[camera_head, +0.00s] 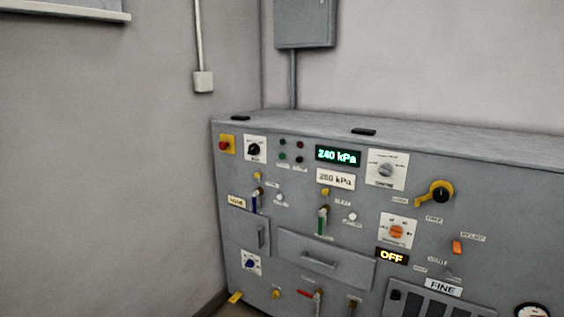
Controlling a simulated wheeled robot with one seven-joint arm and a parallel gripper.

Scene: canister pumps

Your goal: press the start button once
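A grey control cabinet (300,222) stands against the wall with many buttons and knobs on its front. I cannot tell for sure which one is the start button, because most labels are too small to read. Two small green round spots (282,156) sit at the upper left beside darker red ones (299,145). Small white round buttons show at the left (280,197) and middle (351,217). A red button on a yellow plate (225,145) is at the far upper left. My gripper is not in view.
A lit display (338,156) reads 240 kPa; a plate (335,179) below seems to read 260 kPa. Another display (392,256) reads OFF. A yellow-black rotary handle (438,194), a drawer handle (318,261) and toggles also cover the front. A wall box (305,22) hangs above.

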